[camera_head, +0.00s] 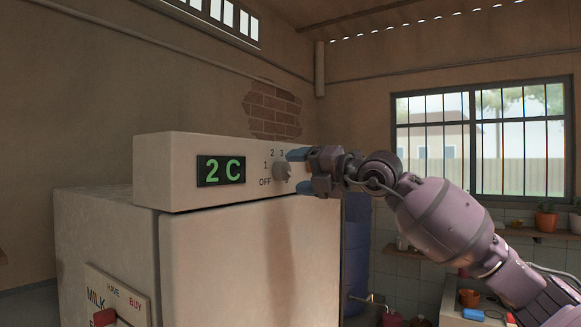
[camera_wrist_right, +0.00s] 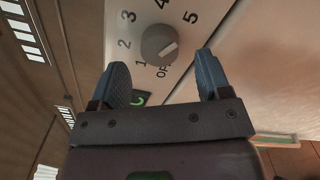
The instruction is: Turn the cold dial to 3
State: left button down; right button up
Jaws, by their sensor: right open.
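The cold dial (camera_head: 281,172) is a round grey knob on the front of the white control box on the fridge. In the right wrist view the dial (camera_wrist_right: 157,43) has a pale mark slanting across its lower right part, near the OFF and 5 side; its exact setting is hard to tell. Numbers 1 to 5 and OFF ring it. The green display (camera_head: 221,170) reads 2 C. My right gripper (camera_head: 299,170) is open with blue fingertips just in front of the dial. In the wrist view the fingers (camera_wrist_right: 163,64) stand either side, apart from it. My left gripper is out of view.
The white fridge (camera_head: 250,260) stands below the control box (camera_head: 165,172), with a magnet sign (camera_head: 118,300) on its side. A blue barrel (camera_head: 356,250) is behind my right arm. A barred window (camera_head: 482,140) and a shelf with potted plants are on the right.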

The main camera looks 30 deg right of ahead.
aim_at(283, 171)
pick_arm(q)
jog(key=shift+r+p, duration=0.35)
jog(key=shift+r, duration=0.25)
pick_arm(e)
jog(key=shift+x, duration=1.45)
jog(key=shift+c, duration=0.4)
